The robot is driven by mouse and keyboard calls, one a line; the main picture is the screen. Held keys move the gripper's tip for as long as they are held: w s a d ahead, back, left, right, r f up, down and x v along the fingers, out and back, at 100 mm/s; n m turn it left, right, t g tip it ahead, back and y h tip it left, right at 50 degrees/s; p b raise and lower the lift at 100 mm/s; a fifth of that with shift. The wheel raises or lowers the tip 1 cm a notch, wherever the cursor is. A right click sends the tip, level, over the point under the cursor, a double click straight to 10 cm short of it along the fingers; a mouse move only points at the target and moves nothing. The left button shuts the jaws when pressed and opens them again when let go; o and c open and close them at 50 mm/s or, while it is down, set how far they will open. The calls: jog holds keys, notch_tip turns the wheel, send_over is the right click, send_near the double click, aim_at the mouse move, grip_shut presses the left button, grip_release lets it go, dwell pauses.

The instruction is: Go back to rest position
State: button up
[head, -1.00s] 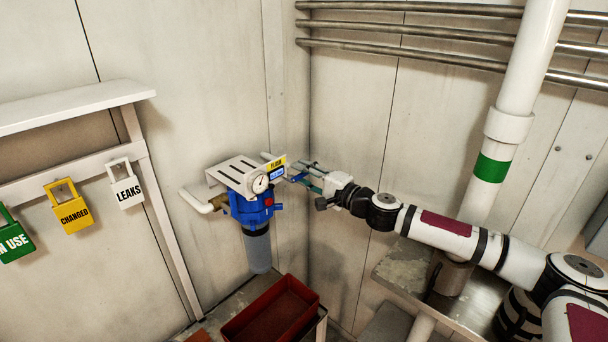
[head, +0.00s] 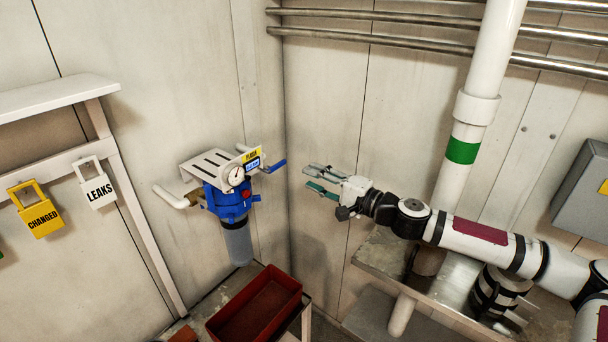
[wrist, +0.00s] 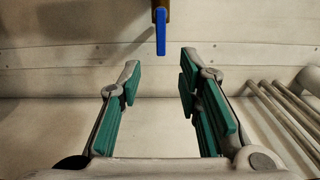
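My gripper (head: 316,180) is open and empty in the head view, to the right of the blue filter unit (head: 232,200) and clear of it. In the wrist view my gripper (wrist: 160,90) shows its green finger pads wide apart with nothing between them. A blue valve handle (head: 275,167) sticks out at the right of the filter unit. The handle also shows in the wrist view (wrist: 161,32), beyond the fingertips and apart from them.
A red tray (head: 255,305) stands below the filter. Tags hang at the left, among them a yellow one (head: 40,212) and a white one (head: 97,188). A white vertical pipe (head: 480,90) and a metal ledge (head: 385,262) are near my arm.

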jog(key=shift+s+d, duration=0.2)
jog(key=shift+a, duration=0.1)
jog(key=s+a+f+n+g, duration=0.4)
jog(key=s+a+f+g, duration=0.1)
jog(key=s+a, duration=0.1)
jog(key=s+d+f+n+g+h, duration=0.4)
jog(key=s+f+n+g+h, duration=0.25)
jog(key=s, duration=0.45)
jog(key=s+d+r+t+h, duration=0.1)
jog(key=s+d+r+h, duration=0.25)
jog(key=d+r, duration=0.25)
jog(key=s+d+r+t+h, duration=0.1)
jog(key=s+d+r+h, duration=0.1)
jog(key=d+r+h, duration=0.3)
jog(key=s+d+r+m+t, duration=0.1)
jog(key=s+d+r+t, duration=0.1)
jog(key=s+r, duration=0.4)
jog(key=s+d+r+m+t, duration=0.1)
jog(key=s+d+r+t, duration=0.1)
jog(key=s+d+r, duration=0.2)
jog(key=s+r, duration=0.3)
jog(key=r, duration=0.3)
jog(key=shift+r+m+y, duration=0.15)
jog(key=shift+m+y, duration=0.2)
jog(key=shift+y, duration=0.05)
